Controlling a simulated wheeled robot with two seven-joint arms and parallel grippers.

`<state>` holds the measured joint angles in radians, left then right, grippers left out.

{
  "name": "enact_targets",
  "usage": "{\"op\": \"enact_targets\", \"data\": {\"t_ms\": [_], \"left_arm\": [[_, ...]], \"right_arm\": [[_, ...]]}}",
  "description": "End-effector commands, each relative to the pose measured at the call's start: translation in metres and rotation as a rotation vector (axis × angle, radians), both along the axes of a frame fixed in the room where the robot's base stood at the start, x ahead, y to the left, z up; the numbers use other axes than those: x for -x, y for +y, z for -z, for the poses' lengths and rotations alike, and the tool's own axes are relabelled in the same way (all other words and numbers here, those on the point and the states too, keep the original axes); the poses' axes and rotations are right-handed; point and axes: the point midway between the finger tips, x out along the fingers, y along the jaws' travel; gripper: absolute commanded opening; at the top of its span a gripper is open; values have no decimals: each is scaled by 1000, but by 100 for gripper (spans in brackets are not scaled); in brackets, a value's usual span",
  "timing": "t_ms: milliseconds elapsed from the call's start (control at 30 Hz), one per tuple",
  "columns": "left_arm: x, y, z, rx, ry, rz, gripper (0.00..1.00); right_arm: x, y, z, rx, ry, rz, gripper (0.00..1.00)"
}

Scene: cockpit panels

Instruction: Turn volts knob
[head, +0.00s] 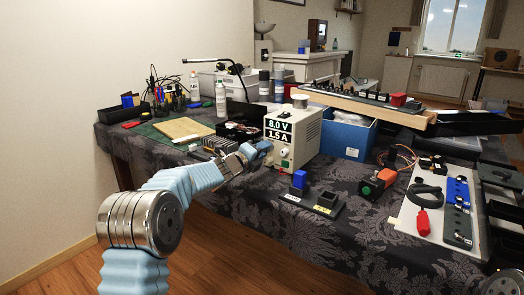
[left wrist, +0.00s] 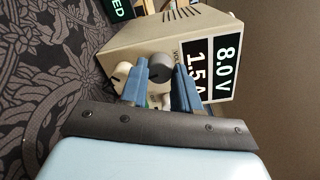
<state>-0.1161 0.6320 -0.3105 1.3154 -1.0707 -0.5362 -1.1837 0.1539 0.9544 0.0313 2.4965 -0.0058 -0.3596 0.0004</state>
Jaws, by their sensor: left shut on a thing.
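The power supply (head: 308,135) is a cream box on the table, its display reading 8.0 V and 1.5 A. My left gripper (head: 262,147) is at its front face, below the display. In the left wrist view, its blue fingers (left wrist: 161,76) are closed around a grey round knob (left wrist: 160,66) on the power supply (left wrist: 140,40). A second, pale knob (left wrist: 122,72) is beside the left finger. My right gripper is not in view.
A blue bin (head: 350,138) stands right of the supply. A white panel with a red connector (head: 422,222) is at right. Bottles and tools stand at the back left.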

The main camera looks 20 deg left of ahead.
Motion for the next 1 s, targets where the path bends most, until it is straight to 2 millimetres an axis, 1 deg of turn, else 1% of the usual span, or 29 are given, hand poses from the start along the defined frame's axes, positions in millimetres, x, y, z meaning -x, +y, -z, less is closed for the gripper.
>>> {"op": "enact_targets", "data": {"t_ms": [267,300,467,1000], "left_arm": [[0,1,1,-1,1,-2,1],[0,1,1,-1,1,-2,32],[0,1,1,-2,1,-1,57],[0,0,3,-14,0,-1,57]], "right_arm": [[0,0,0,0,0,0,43],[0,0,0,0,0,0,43],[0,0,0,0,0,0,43],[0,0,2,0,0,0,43]]}}
